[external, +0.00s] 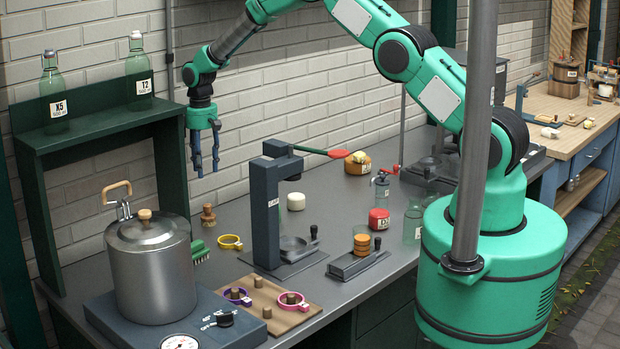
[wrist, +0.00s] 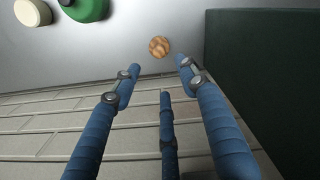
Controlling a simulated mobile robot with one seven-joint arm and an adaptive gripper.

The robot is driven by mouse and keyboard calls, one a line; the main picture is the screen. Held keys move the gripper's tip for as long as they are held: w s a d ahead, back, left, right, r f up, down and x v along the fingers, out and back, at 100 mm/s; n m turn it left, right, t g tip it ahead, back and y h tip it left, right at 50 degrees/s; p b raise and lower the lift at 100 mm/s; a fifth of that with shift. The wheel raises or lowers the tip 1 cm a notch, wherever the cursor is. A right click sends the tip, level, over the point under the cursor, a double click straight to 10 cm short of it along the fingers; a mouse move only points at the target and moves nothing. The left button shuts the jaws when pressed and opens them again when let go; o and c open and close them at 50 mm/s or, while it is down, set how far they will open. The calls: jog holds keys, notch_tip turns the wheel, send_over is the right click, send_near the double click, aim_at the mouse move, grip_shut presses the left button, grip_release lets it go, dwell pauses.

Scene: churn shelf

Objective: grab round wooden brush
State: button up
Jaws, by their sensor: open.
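A small, round, brown wooden piece that looks like the round wooden brush (external: 208,214) stands upright on the grey worktop near the brick wall, right of the dark green shelf. In the wrist view the wooden brush (wrist: 159,46) shows from above as a small disc beyond my fingertips, roughly between them. My gripper (external: 206,170) points down and hangs above the brush, clear of it. Its blue fingers (wrist: 154,82) are spread and empty. Bristles cannot be made out.
The dark green shelf (external: 98,136) with two bottles stands close on the left. The brick wall is close behind.

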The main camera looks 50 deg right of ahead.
aim_at(207, 206)
jog(key=shift+f, duration=0.1)
jog(key=shift+f+p, duration=0.45)
jog(key=shift+f, duration=3.7)
jog(key=shift+f, duration=0.2)
jog(key=shift+d+f+p, duration=0.1)
jog(key=shift+f+p, duration=0.5)
jog(key=shift+f, duration=1.85)
grip_shut()
